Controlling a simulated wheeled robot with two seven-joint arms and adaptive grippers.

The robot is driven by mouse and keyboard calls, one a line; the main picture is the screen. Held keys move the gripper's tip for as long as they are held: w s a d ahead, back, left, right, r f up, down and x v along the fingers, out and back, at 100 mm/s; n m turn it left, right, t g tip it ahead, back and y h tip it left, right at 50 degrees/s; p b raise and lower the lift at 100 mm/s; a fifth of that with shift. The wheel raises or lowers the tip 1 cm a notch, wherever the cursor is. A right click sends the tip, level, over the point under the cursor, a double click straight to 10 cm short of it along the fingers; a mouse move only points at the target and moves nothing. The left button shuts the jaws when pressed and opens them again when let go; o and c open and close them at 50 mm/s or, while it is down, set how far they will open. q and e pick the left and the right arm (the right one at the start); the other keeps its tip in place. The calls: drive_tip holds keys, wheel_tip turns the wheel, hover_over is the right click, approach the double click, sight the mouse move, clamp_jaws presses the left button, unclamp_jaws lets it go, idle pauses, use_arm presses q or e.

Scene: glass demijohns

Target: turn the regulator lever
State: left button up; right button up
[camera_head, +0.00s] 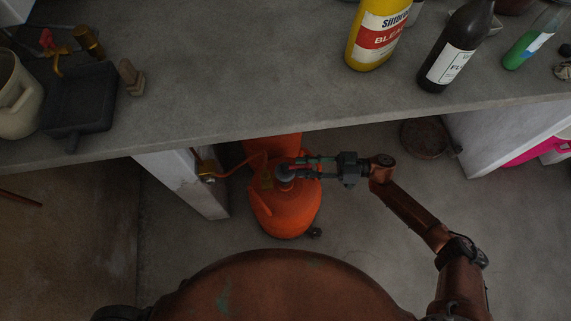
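The orange gas cylinder (287,212) stands upright on the floor under the counter. A grey rounded regulator (284,173) sits on its top, with an orange hose (240,166) running left from it. The lever is too small and dark to tell apart from the regulator. My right gripper (292,168) reaches in from the right at the cylinder's top. Its two fingers are apart, with a gap between them, and the tips are at the regulator. I cannot tell whether they touch it. My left gripper is not in view.
The grey counter (230,85) overhangs the cylinder. A white support (183,180) with a brass fitting (206,172) stands left of it. A yellow bleach bottle (375,35) and dark bottle (457,50) stand on the counter. A dark round object (425,138) lies on the floor to the right.

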sight(289, 167)
drive_tip(key=a, duration=0.4)
drive_tip(key=shift+s+a+b, duration=0.15)
drive_tip(key=shift+b, duration=0.25)
drive_tip(key=shift+a, duration=0.75)
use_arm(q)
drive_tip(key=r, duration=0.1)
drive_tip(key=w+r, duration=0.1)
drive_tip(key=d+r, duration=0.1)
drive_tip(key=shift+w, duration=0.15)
use_arm(e)
drive_tip(key=shift+c, duration=0.3)
clamp_jaws()
